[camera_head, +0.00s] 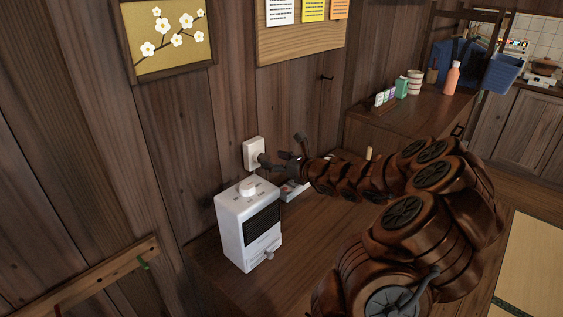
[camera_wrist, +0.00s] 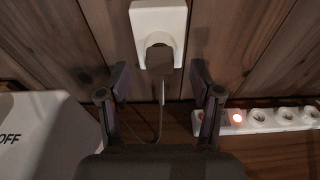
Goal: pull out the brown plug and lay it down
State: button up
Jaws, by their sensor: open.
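The brown plug (camera_wrist: 160,62) sits in the white wall outlet (camera_wrist: 158,18), with its cord hanging down below it. In the head view the plug (camera_head: 263,158) shows as a small dark shape at the front of the outlet (camera_head: 253,152). My gripper (camera_wrist: 158,77) is open in the wrist view, one finger on each side of the plug, with visible gaps to both. In the head view my gripper (camera_head: 284,161) is just right of the plug, facing the wall. How far the fingertips reach along the plug is hard to tell.
A white heater (camera_head: 248,225) with a top dial stands below the outlet, close to my gripper. A white power strip (camera_wrist: 270,119) with a lit red switch lies to the right. Dark wooden surface (camera_head: 305,245) in front of the heater is clear.

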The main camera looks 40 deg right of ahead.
aim_at(268, 158)
jog(key=shift+x, duration=1.8)
jog(key=shift+c, duration=0.2)
grip_shut()
jog(key=f+v, duration=0.1)
jog(key=v, duration=0.4)
jog(key=shift+s+p, duration=0.45)
jog(key=shift+s, duration=0.1)
dwell(0.8)
jog(key=shift+d, duration=0.15)
